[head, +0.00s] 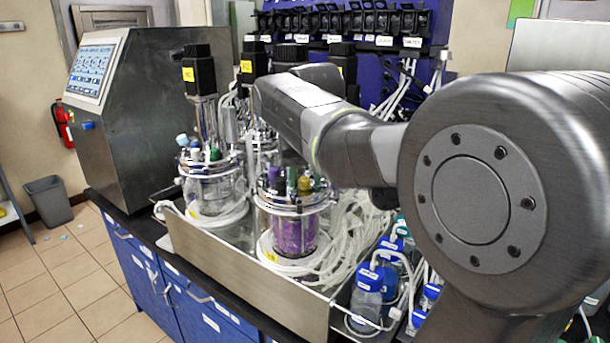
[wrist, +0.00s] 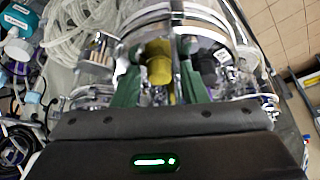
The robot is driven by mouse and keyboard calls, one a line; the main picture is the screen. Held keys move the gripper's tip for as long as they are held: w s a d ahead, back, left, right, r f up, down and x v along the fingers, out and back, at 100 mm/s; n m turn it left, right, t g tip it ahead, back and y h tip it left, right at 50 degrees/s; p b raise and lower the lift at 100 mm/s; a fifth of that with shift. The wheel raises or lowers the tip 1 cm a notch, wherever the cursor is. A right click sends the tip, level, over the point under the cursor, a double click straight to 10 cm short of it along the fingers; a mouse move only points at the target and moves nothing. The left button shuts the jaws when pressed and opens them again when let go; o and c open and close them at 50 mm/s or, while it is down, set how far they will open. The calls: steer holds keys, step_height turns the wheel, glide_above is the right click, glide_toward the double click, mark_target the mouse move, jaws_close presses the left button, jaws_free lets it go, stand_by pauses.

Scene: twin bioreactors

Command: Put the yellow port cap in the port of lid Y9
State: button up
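Two glass bioreactors with steel lids stand in a steel tray (head: 240,268). The nearer bioreactor (head: 292,232) has purple contents; the other (head: 205,190) stands behind it to the left. The yellow port cap (head: 305,184) is upright among other caps at the nearer lid. In the wrist view, the yellow cap (wrist: 160,62) lies between the green fingers of my gripper (wrist: 160,80). The fingers look apart, with narrow gaps beside the cap. Whether the cap sits in a port is unclear. The lid names are unreadable, and my arm covers part of the nearer lid's top.
Coiled white tubing (head: 355,235) fills the tray's right side. Blue-capped bottles (head: 368,285) stand at the front right. A steel control cabinet (head: 135,105) is at the left. Tall black motors, such as the left one (head: 199,75), rise above the lids.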

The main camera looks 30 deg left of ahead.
steer(key=v, duration=1.2)
steer(key=shift+r, duration=0.2)
steer(key=shift+w, duration=0.1)
steer(key=shift+o, duration=0.3)
stand_by(0.5)
